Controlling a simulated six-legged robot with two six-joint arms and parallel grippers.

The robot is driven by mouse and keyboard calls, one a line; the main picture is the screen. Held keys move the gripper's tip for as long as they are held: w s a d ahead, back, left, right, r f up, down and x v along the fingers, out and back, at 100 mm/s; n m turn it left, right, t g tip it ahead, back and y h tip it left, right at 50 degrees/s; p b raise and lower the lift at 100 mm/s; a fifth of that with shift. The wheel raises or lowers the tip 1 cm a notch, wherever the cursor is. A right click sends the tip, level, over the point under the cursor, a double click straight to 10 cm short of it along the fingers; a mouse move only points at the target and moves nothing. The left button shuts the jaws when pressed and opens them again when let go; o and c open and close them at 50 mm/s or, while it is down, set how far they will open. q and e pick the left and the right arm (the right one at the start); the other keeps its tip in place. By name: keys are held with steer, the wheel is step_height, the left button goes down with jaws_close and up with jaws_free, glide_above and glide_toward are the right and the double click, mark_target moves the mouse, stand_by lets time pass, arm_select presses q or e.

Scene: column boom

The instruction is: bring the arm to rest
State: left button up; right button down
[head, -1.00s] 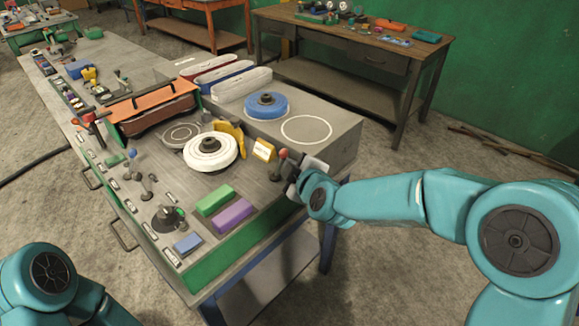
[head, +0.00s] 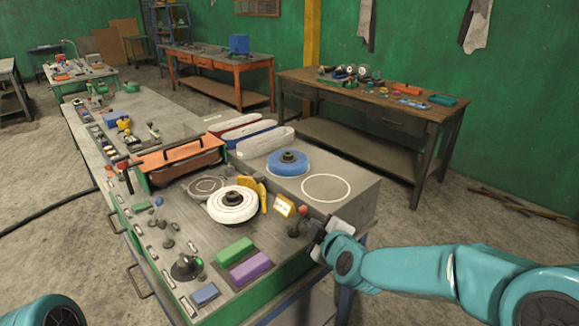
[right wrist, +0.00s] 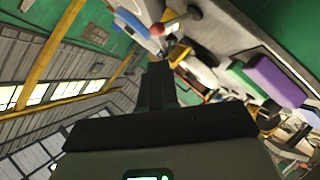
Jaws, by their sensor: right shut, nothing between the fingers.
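My right arm comes in from the right in the head view. That view is tilted, with the bench things at upper right and the roof at left. I cannot tell whether the gripper touches the lever. Only a bit of my left arm shows at the bottom left of the head view; its gripper is out of view.
The bench holds a white wheel (head: 232,204), a blue wheel (head: 288,163), a green block (head: 235,251), a purple block (head: 249,267), a blue block (head: 205,294) and an orange-lidded box (head: 181,150). A wooden table (head: 420,120) stands behind. Floor is clear at right.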

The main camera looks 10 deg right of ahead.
steer(key=s+d+f+m+g, duration=0.15)
steer(key=s+f, duration=0.25)
steer(key=f, duration=0.5)
steer(key=s+d+f+g, duration=0.1)
steer(key=s+f+g, duration=0.2)
steer(key=f, duration=0.5)
steer(key=s+d+f+m+g, duration=0.15)
steer(key=s+f, duration=0.25)
steer(key=f, duration=0.5)
steer(key=s+a+f+m+g, duration=0.1)
steer(key=s+f+m+g, duration=0.1)
steer(key=s, duration=0.5)
steer(key=s+a+f+m+g+y, duration=0.1)
steer(key=s+f+m+g, duration=0.1)
steer(key=s+m, duration=0.3)
steer(key=s+a+f+m+g, duration=0.2)
steer(key=s+f+m+g, duration=0.1)
steer(key=s, duration=0.7)
steer(key=shift+f+m+y, duration=0.3)
steer(key=shift+f+m, duration=0.5)
steer(key=shift+s, duration=0.15)
